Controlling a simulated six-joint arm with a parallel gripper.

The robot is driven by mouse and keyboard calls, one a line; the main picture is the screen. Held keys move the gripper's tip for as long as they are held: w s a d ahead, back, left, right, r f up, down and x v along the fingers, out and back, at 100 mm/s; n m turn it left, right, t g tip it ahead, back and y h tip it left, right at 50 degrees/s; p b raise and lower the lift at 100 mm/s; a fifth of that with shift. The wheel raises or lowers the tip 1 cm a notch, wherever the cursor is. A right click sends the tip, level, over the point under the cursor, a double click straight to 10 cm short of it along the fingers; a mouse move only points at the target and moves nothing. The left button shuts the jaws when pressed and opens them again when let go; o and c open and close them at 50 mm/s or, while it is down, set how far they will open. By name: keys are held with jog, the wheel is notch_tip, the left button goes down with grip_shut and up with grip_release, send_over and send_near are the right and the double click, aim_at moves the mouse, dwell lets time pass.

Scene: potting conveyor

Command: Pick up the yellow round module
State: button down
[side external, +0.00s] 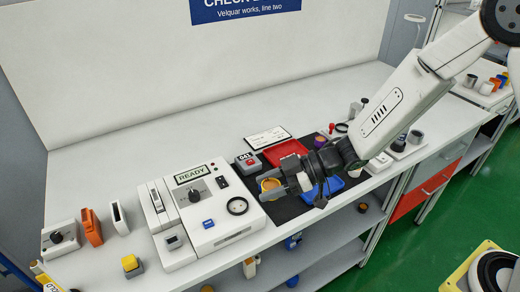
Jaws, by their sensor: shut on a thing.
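The yellow round module (270,184) shows as a small yellow-orange disc at the left end of my gripper (272,186), over the left part of the black mat (284,211). My gripper reaches in from the right and is shut on the module, with its grey fingers on either side. The fingers hide part of the module's edge. I cannot tell whether the module touches the mat or is held just above it.
A white machine with a READY display (191,174) stands close on the left. A red tray (285,151) and a box with a red button (250,163) lie behind. A blue tray (333,186) is partly under my wrist. The bench's back strip (190,118) is clear.

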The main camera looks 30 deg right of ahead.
jog(key=shift+s+d+r, duration=0.3)
jog(key=shift+s, duration=0.35)
jog(key=shift+s+d+r, duration=0.3)
jog(key=shift+s+r, duration=0.05)
jog(key=shift+s, duration=0.35)
jog(key=shift+s+d+r, duration=0.3)
jog(key=shift+s, duration=0.35)
jog(key=shift+w, duration=0.1)
jog(key=w+d+m+t+h, duration=0.3)
jog(key=d+m+h, duration=0.3)
jog(key=d, duration=0.4)
jog(key=w+d+m+t+h, duration=0.4)
jog(key=d+m+t+h, duration=0.1)
jog(key=d, duration=0.5)
jog(key=shift+d+f+m+h, duration=0.4)
jog(key=shift+m+h, duration=0.4)
jog(key=shift+m, duration=0.4)
jog(key=shift+w, duration=0.1)
